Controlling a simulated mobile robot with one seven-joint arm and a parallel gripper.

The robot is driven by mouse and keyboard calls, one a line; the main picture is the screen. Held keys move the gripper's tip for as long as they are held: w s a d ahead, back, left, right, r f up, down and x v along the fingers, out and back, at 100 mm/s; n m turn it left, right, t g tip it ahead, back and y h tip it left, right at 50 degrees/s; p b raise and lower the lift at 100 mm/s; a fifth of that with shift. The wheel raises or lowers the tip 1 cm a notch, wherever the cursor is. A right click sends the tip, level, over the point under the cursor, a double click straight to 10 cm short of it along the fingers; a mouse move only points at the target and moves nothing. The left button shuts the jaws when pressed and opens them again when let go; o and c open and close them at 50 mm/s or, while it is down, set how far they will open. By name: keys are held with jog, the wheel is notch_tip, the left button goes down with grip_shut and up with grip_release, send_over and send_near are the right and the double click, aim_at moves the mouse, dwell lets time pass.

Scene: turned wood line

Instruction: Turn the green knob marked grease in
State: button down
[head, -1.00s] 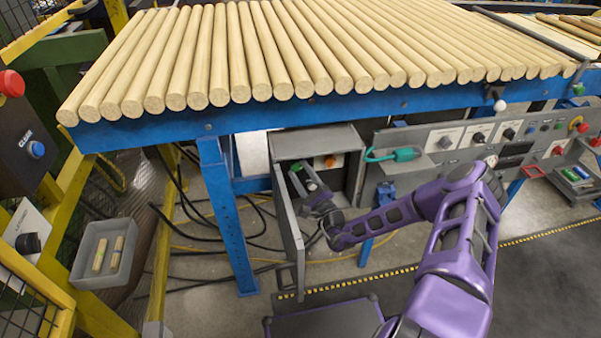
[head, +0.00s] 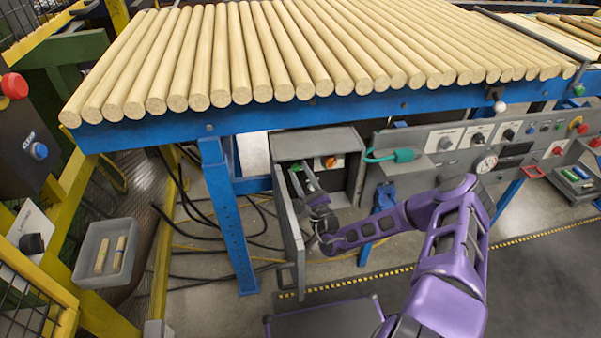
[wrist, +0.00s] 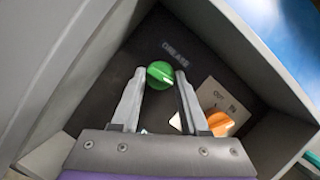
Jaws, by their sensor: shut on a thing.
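The green knob (wrist: 160,74) sits on the dark back panel inside an open grey cabinet (head: 357,185), below faint lettering that I cannot read surely. In the wrist view my gripper (wrist: 161,77) has a finger on each side of the knob, shut on it. In the head view my gripper (head: 303,172) reaches into the cabinet, and only a little of the green knob (head: 296,167) shows past it. I cannot tell how far the knob is turned.
An orange knob (wrist: 220,122) on a pale plate is close to the right finger; it also shows in the head view (head: 331,162). The open cabinet door (head: 289,225) stands left of my gripper. Wooden rods (head: 260,60) lie on the blue-framed table above.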

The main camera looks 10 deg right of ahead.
jog(key=shift+c, duration=2.1)
grip_release()
jog(key=p+v, duration=0.1)
jog(key=v, duration=1.6)
jog(key=shift+s+f, duration=0.15)
jog(key=shift+d, duration=0.1)
